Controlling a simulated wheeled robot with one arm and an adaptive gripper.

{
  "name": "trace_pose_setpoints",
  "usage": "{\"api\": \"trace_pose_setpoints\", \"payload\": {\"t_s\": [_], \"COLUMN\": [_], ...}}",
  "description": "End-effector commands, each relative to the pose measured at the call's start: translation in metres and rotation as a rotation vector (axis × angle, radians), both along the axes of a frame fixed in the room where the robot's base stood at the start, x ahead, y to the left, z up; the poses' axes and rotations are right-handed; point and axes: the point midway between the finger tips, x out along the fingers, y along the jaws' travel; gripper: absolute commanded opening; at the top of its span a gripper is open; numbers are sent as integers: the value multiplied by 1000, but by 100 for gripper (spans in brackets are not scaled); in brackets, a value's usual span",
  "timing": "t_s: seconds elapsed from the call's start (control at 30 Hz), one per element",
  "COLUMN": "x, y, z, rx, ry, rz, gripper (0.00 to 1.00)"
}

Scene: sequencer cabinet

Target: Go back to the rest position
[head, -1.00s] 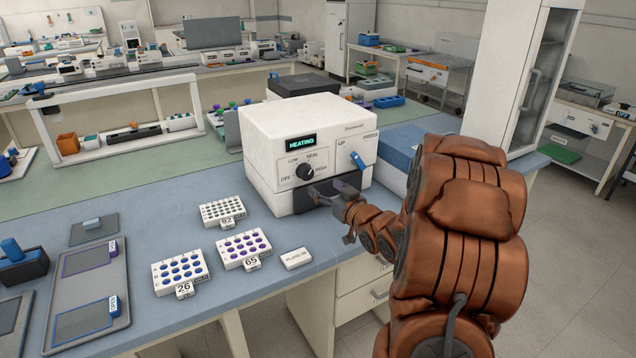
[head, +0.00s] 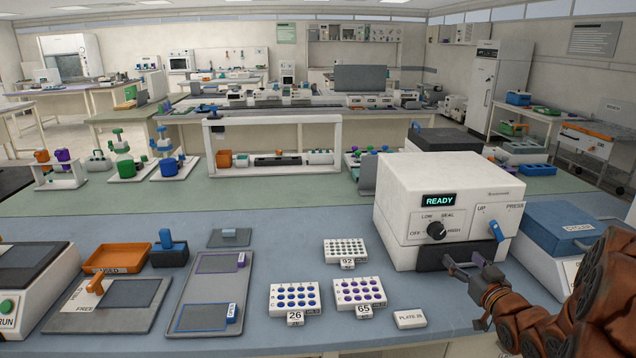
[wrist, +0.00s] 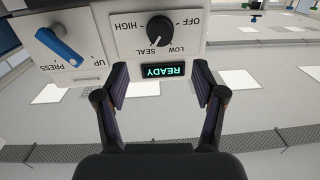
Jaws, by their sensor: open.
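My gripper (head: 472,268) is in front of the white sealer box (head: 405,205), near its lower front, with its fingers apart and nothing visible between them. In the wrist view the gripper (wrist: 161,85) frames the box's display (wrist: 164,71), which appears upside down and reads READY. The black dial (head: 436,230) and the blue press lever (head: 497,231) sit on the front panel. Both also show in the wrist view, above the fingers. My brown arm reaches in from the lower right of the head view.
Well racks labelled 92 (head: 346,251), 26 (head: 296,298) and 65 (head: 361,293) stand on the blue bench, left of my gripper. A small PLATE IN block (head: 409,319) lies beside them. A blue CYCLER box (head: 565,228) stands right of the sealer.

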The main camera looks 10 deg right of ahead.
Motion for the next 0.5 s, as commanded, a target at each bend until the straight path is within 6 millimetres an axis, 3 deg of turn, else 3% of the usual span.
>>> {"api": "trace_pose_setpoints", "payload": {"t_s": [0.27, 0.5], "x": [6, -9], "y": [13, 29], "z": [-16, -31], "rx": [-70, -130], "ry": [199, 452], "rz": [-41, -112], "gripper": [69, 69]}}
